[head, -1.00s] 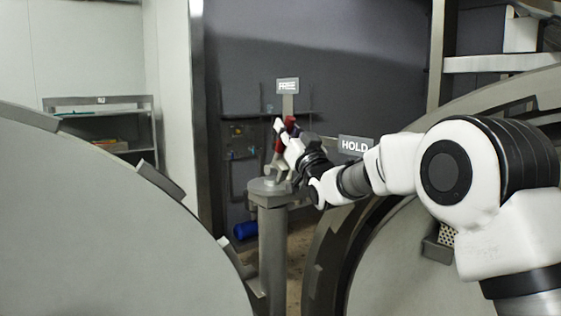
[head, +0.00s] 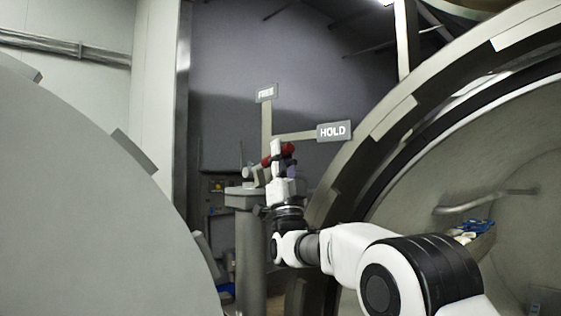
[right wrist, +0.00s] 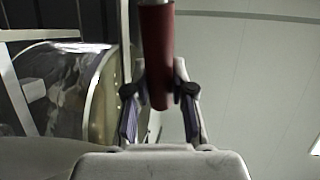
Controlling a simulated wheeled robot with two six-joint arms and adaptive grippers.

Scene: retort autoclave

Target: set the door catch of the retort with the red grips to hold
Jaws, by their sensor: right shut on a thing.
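The door catch stands on a grey post (head: 249,245) between the round door and the retort opening. Its red grip (head: 288,149) shows at my right gripper (head: 281,165), and the red grip also fills the top middle of the right wrist view (right wrist: 158,55). My right gripper is shut on the red grip, with a finger on each side of it. A FREE sign (head: 266,93) stands above the post, and a HOLD sign (head: 333,131) sits to its right on a grey arm. The catch's pivot is partly hidden by the gripper. My left gripper is not in view.
The large round grey door (head: 75,210) fills the left side. The retort's open round mouth (head: 395,125) fills the right side, with a blue item (head: 474,226) inside. A shelf with small items stands behind the post.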

